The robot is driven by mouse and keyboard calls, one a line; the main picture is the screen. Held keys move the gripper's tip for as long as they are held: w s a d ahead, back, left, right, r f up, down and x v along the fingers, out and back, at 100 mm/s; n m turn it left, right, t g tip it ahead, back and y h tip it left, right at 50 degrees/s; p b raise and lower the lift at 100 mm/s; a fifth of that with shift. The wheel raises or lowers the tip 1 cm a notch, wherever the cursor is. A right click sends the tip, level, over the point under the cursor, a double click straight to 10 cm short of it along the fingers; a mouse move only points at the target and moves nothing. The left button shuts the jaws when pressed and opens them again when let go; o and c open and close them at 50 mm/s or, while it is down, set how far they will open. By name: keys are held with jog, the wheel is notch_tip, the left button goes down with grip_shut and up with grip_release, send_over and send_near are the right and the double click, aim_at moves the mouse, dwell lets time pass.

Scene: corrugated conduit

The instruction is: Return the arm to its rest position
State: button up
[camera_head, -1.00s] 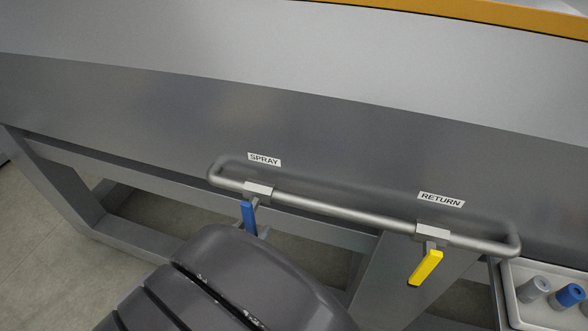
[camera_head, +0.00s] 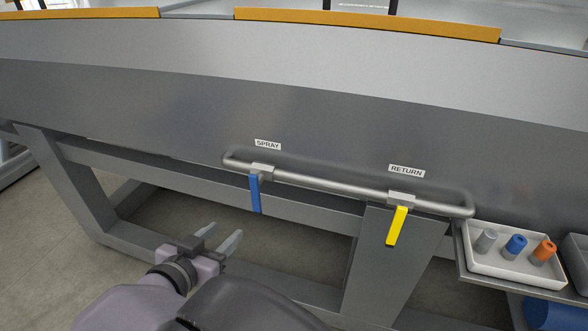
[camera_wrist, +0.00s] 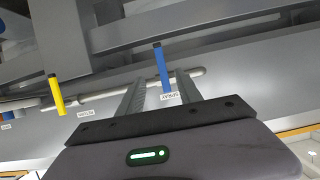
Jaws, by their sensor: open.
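My gripper (camera_head: 219,240) is open and empty, low at the left of centre in the head view, in front of the grey frame and below the blue handle. Its two fingers also show in the wrist view (camera_wrist: 158,92), apart, with the blue handle (camera_wrist: 161,68) appearing between them in the picture. In the head view the blue handle (camera_head: 255,193) hangs down under the SPRAY label (camera_head: 267,144). The yellow handle (camera_head: 397,226) hangs under the RETURN label (camera_head: 406,171). My gripper appears clear of both handles.
A metal pipe rail (camera_head: 325,186) runs along the grey panel. At the right a white tray (camera_head: 480,262) holds grey, blue and orange cylindrical pieces. A blue cylinder (camera_head: 552,314) lies below it. Frame beams (camera_head: 85,185) stand at the left. The floor (camera_head: 50,250) shows open there.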

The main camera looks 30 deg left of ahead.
jog(key=shift+w, duration=0.15)
jog(key=w+d+r+m+g+h, duration=0.1)
jog(key=w+d+g+h, duration=0.15)
jog(key=d, duration=0.75)
jog(key=w+d+r+m+g+h, duration=0.2)
jog(key=w+d, duration=0.1)
jog(key=d, duration=0.8)
jog(key=w+d+r+m+g+h, duration=0.1)
jog(key=w+d+g+h, duration=0.1)
jog(key=d, duration=0.8)
jog(key=s+d+r+m+g+y, duration=0.1)
jog(key=s+d+r+m+y, duration=0.1)
jog(key=s+d+y, duration=0.4)
jog(key=s+d, duration=0.5)
jog(key=d, duration=0.1)
jog(key=shift+s+d+r, duration=0.2)
jog(key=shift+r, duration=0.2)
